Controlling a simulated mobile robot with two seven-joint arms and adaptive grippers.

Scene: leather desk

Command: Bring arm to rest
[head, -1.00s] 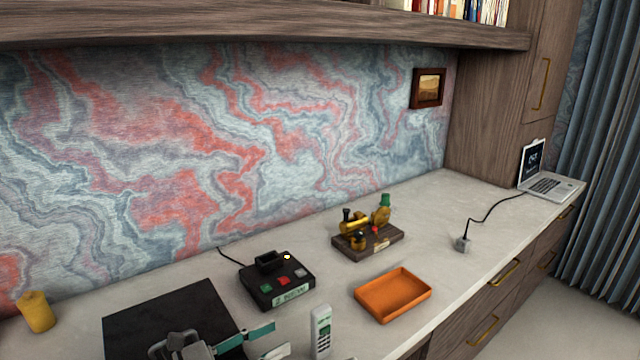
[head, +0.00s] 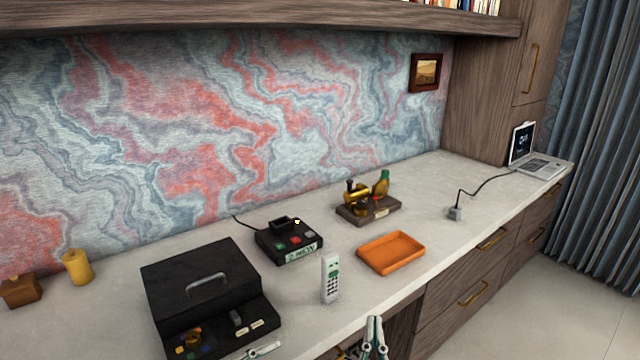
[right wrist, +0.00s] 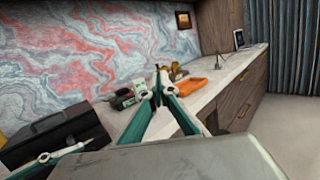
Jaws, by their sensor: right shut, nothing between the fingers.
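My right gripper (head: 375,335) shows at the bottom edge of the head view, in front of the desk edge. Its teal and pale fingers come together at the tips with nothing between them. In the right wrist view the fingers (right wrist: 160,84) also meet at the tips, pointing along the desk. A pale tip that looks like my left gripper (head: 262,351) shows at the bottom edge, by the front of the black case. A similar pale and teal finger (right wrist: 48,158) shows at the left of the right wrist view; its opening cannot be told.
On the desk (head: 345,240) are a black case (head: 180,272), a black button box (head: 275,246), an upright white phone (head: 329,286), an orange tray (head: 391,255) and a model engine (head: 352,211). A yellow candle (head: 77,268) stands left. A laptop (head: 538,167) is at the far right.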

